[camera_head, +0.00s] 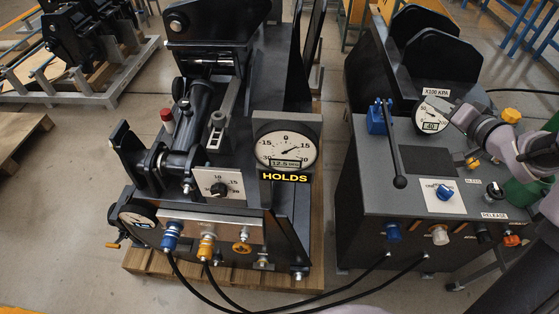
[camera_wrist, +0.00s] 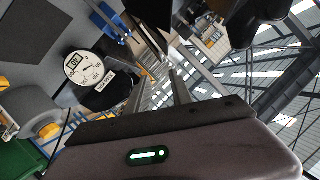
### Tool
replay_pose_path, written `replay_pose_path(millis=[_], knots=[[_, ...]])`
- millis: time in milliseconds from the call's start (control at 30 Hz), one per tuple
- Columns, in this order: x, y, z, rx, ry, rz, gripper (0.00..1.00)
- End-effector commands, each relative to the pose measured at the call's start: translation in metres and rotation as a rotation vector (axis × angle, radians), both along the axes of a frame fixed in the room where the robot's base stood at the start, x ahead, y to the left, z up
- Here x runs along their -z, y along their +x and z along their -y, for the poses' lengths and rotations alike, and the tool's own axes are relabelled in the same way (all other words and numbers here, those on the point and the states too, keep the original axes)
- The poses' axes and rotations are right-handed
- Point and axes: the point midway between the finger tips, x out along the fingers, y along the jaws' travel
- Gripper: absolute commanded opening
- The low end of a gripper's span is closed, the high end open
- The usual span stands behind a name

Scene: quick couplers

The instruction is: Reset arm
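My arm enters the head view from the right, and my gripper (camera_head: 446,105) is by the pressure gauge (camera_head: 431,124) of the right-hand console (camera_head: 375,190). In the wrist view, narrow grey bars rise from the dark gripper body (camera_wrist: 160,128); I cannot tell whether the fingers are apart. I see nothing clearly held. The gauge also shows in the wrist view (camera_wrist: 84,69), turned over. The console carries a black lever (camera_head: 399,150), a dark blue knob on a white plate (camera_head: 444,192) and a button marked RELEASE (camera_head: 494,189).
The left-hand station (camera_head: 230,215) has a dial (camera_head: 286,148) reading about 12.5 above a HOLDS sign (camera_head: 285,177). Blue (camera_head: 171,236) and orange (camera_head: 206,247) couplers sit on its front, and black hoses (camera_head: 330,297) run to the console. Open floor separates the stations.

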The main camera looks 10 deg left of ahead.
Motion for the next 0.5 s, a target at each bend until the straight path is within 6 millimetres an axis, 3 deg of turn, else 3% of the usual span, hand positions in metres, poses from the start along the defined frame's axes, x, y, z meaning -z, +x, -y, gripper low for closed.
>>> replay_pose_path(millis=[233, 267, 367, 433, 467, 500], knots=[[-0.002, 0.001, 0.0, 0.007, -0.006, 0.002, 0.27], [-0.007, 0.002, -0.001, 0.022, -0.021, 0.008, 0.27], [-0.048, 0.001, -0.003, 0.167, -0.138, 0.031, 0.27], [-0.08, -0.025, -0.011, 0.323, -0.239, -0.001, 0.27], [-0.088, -0.045, -0.018, 0.381, -0.27, -0.038, 0.27], [-0.09, -0.078, -0.032, 0.435, -0.296, -0.111, 0.27]])
